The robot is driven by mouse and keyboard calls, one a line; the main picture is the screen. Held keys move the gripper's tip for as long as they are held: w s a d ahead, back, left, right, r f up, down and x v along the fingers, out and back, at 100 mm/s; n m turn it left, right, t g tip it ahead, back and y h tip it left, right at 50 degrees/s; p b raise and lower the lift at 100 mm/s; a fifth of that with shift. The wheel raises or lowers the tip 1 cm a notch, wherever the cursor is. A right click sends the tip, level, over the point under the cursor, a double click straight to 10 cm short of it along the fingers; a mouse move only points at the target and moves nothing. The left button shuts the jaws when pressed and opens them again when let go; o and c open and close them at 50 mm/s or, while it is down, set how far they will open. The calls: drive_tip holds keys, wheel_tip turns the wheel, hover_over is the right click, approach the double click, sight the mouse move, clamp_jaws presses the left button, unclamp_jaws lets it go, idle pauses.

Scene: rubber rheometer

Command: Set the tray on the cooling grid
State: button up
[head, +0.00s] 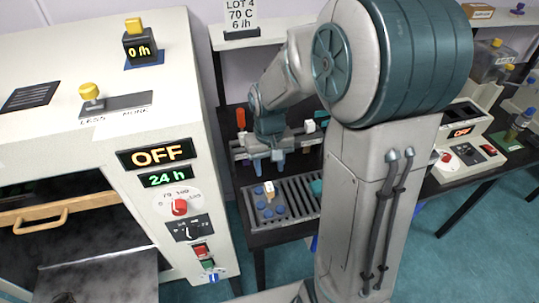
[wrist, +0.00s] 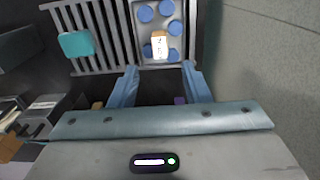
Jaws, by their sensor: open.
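The tray (head: 251,206) is grey and holds several blue discs and an upright white-and-orange tag. It appears to lie on the left end of the slatted cooling grid (head: 298,190) in the head view. In the wrist view the tray (wrist: 145,31) is at top centre, beside the bare slats of the grid (wrist: 103,22). My gripper (head: 267,166) is open, with its blue fingers pointing down behind the tray in the head view. In the wrist view my gripper (wrist: 160,86) has nothing between its fingers, and the tray lies apart, beyond the fingertips.
A teal block (wrist: 76,44) sits on the grid's other side. The large oven cabinet (head: 165,225), with its display reading OFF, stands close to the grid's left. A red-handled item (head: 240,118) stands behind my gripper. A second instrument (head: 465,150) is on the right table.

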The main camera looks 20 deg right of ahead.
drive_tip(key=s+r+t, duration=0.3)
drive_tip(key=s+r, duration=0.7)
drive_tip(key=s, duration=0.4)
drive_tip(key=shift+s+d+r, duration=0.3)
idle(0.8)
